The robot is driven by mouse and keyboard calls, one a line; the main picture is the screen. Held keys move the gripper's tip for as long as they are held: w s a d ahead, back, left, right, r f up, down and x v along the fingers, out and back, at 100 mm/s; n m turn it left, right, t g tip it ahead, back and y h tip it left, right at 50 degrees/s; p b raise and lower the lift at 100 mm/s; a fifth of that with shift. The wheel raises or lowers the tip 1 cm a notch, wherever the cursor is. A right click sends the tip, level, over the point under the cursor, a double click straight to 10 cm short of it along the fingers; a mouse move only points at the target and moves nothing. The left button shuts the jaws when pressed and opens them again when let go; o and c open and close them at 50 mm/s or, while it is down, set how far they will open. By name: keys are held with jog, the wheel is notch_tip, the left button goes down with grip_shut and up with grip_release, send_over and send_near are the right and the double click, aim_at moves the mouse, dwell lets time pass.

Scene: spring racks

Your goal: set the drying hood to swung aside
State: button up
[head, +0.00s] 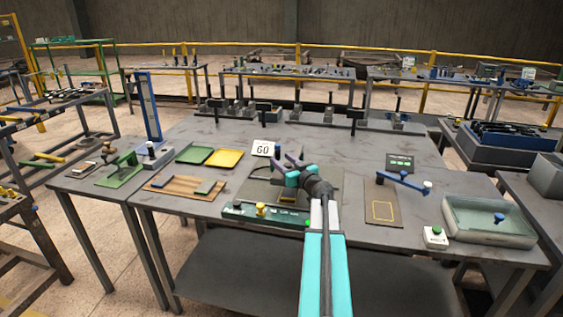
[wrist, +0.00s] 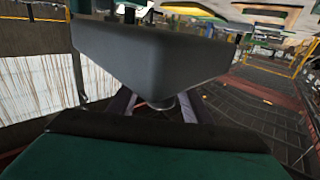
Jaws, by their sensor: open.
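My gripper (head: 285,162) is at the middle of the table, above a dark mat and just right of the white GO sign. Its purple fingers are apart and also show in the wrist view (wrist: 155,106), with nothing visibly held between them. A dark grey block (wrist: 150,55) fills the upper middle of the wrist view; I cannot tell what it is. No part is labelled as the drying hood. A blue swing bar (head: 402,181) with a blue knob lies near a brown board. A pale translucent box (head: 488,232) with a blue knob stands at the right. I cannot tell which is the hood.
The GO sign (head: 263,149) stands close to my gripper. A green button panel (head: 262,215) lies at the front edge. Yellow and green trays (head: 224,158) lie at the left, with a blue upright post (head: 149,106) beyond. A white button box (head: 436,237) sits at the right front.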

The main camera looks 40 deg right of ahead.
jog(key=shift+c, duration=0.6)
grip_shut()
jog(key=shift+w+a+f, duration=0.1)
jog(key=shift+a+f, duration=0.05)
jog(key=shift+a, duration=0.15)
jog(key=shift+d, duration=0.15)
jog(key=shift+b, duration=0.3)
jog(key=shift+y, duration=0.3)
